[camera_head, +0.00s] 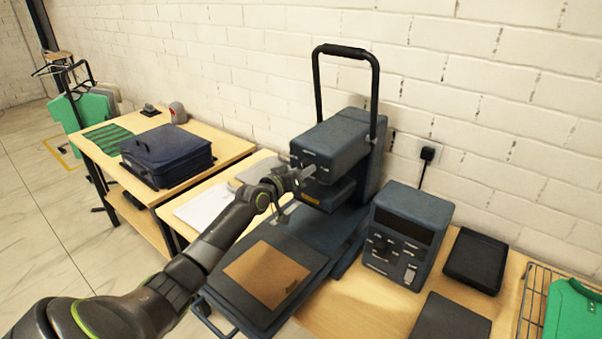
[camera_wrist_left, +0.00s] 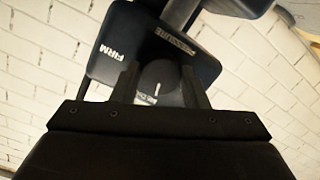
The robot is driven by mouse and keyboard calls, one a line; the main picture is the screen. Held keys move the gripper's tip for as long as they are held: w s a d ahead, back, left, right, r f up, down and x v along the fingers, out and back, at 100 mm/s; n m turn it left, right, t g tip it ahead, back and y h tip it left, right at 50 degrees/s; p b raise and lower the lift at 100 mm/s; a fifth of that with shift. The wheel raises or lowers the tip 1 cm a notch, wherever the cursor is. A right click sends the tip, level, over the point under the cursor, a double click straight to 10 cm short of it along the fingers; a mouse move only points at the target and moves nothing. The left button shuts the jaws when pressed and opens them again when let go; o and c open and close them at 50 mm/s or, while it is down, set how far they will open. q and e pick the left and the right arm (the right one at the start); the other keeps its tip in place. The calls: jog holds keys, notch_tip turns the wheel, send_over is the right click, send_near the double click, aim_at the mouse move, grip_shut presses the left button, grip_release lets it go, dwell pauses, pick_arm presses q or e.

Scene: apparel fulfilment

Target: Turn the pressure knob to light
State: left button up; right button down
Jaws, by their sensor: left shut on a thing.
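The dark blue-grey heat press (camera_head: 345,140) stands on the table with its tall handle up. My left gripper (camera_head: 308,173) reaches the front face of its upper head. In the left wrist view the round dark pressure knob (camera_wrist_left: 158,78) sits between my left gripper's fingers (camera_wrist_left: 158,88), which are shut on it. A short white mark shows on the knob. The word FIRM (camera_wrist_left: 112,54) is printed on the press face beside it; another label (camera_wrist_left: 175,40) is too blurred to read. In the head view the gripper largely hides the knob. My right gripper is not in view.
A control box (camera_head: 408,232) with small knobs and switches stands right of the press. A brown sheet (camera_head: 266,274) lies on the lower platen. Black trays (camera_head: 475,260) and a wire basket with green cloth (camera_head: 572,312) are at right.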

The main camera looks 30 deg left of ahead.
pick_arm(q)
jog(key=n+h+b, duration=0.1)
jog(key=n, duration=0.8)
jog(key=shift+n, duration=0.4)
jog(key=shift+h, duration=0.4)
jog(key=o, duration=1)
jog(key=shift+a, duration=0.1)
jog(key=s+a, duration=0.1)
jog(key=s, duration=0.4)
jog(key=s+a+r+p, duration=0.1)
jog(key=s, duration=0.5)
jog(key=s+p, duration=0.1)
jog(key=s, duration=0.5)
jog(key=shift+a+r, duration=0.15)
jog(key=shift+a, duration=0.25)
